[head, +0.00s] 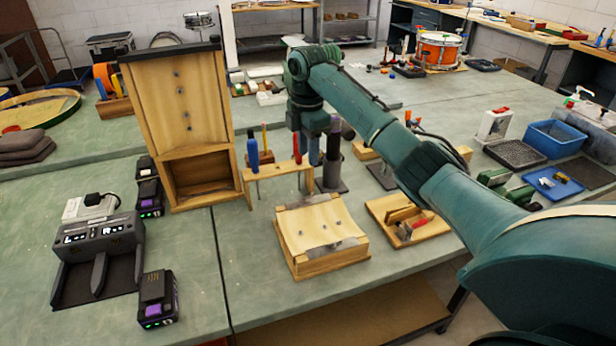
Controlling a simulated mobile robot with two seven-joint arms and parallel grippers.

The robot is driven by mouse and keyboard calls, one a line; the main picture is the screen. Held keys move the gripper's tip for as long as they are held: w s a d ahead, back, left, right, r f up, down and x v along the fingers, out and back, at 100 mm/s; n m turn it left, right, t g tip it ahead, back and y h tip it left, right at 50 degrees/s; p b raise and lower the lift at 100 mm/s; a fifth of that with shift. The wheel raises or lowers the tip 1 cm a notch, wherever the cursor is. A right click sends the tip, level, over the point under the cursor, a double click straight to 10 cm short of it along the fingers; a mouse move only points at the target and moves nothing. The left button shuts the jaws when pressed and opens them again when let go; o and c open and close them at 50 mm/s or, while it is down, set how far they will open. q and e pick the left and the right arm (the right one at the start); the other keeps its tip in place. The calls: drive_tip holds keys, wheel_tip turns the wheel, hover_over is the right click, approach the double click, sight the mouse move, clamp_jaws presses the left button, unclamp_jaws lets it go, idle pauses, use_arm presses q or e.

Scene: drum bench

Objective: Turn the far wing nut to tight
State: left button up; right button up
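I cannot make out a wing nut for certain; the candidates are small and dark. A wooden block with a curved top (302,259) sits at the front middle of the bench, with a few small dark spots on its top. A tall wooden panel stand (165,95) at the left carries small dark fittings in a vertical row. My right arm reaches in from the right. Its gripper (315,155) hangs pointing down behind the curved block, near a wooden tool rack (280,180). The fingertips blend with the tools behind. My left gripper is not in view.
A dark charger dock (98,240) and black batteries (157,298) stand at the front left. A wooden tray (430,232) with a red-handled tool lies right of the block. Blue trays (556,138) and a grey mesh tray (514,153) are at the right. An orange drum (438,50) stands farther back.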

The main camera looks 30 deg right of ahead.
drive_tip(key=p, duration=0.2)
approach(308, 198)
wheel_tip(308, 198, down, 8)
drive_tip(key=shift+d+r, duration=0.1)
drive_tip(key=shift+r, duration=0.05)
drive_tip(key=shift+c, duration=0.5)
clamp_jaws()
